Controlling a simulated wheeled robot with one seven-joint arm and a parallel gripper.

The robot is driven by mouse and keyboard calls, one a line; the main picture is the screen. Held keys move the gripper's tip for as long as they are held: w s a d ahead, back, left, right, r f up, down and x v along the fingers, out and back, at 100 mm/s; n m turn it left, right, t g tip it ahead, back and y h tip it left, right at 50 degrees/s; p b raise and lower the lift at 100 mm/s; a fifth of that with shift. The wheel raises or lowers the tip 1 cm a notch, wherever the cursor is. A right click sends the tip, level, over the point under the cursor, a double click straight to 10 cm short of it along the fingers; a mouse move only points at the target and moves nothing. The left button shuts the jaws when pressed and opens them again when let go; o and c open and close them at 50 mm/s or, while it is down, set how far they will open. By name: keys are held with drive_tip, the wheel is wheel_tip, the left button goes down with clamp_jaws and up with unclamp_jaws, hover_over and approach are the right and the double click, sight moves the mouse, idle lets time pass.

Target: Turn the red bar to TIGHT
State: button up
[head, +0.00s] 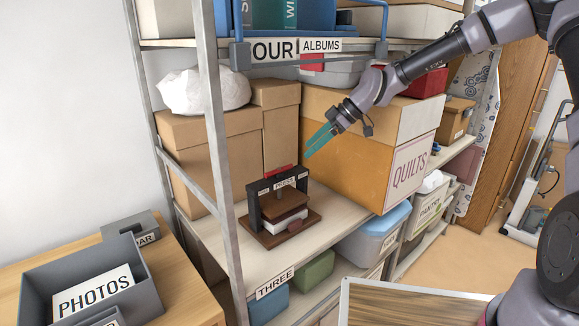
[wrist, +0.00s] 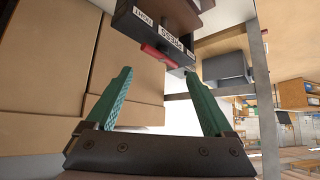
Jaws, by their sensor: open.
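A small dark press (head: 252,205) stands on a brown base on the middle shelf, with brown and pale layers inside its frame. It also shows at the top of the wrist view (wrist: 135,20). The red bar (head: 283,171) sits at the top of the press; in the wrist view the red bar (wrist: 159,57) lies slanted beside the PRESS label. A label at one end seems to read TIGHT (wrist: 144,16); the opposite one is too small to read. My gripper (head: 314,143) is open and empty, above and right of the press. In the wrist view the bar shows between and beyond the fingertips (wrist: 160,74), apart from them.
A QUILTS box (head: 348,165) stands close on the right of the press, and cardboard boxes (head: 225,135) stand behind and left. A metal shelf post (head: 213,130) rises at the front left. A PHOTOS tray (head: 150,290) lies on the wooden surface at the left. Open shelf lies before the press.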

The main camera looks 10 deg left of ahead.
sight(284, 167)
drive_tip(key=x, duration=1.1)
drive_tip(key=shift+a+r, duration=0.15)
drive_tip(key=shift+a, duration=0.1)
drive_tip(key=shift+c, duration=0.4)
clamp_jaws()
drive_tip(key=shift+w, duration=0.2)
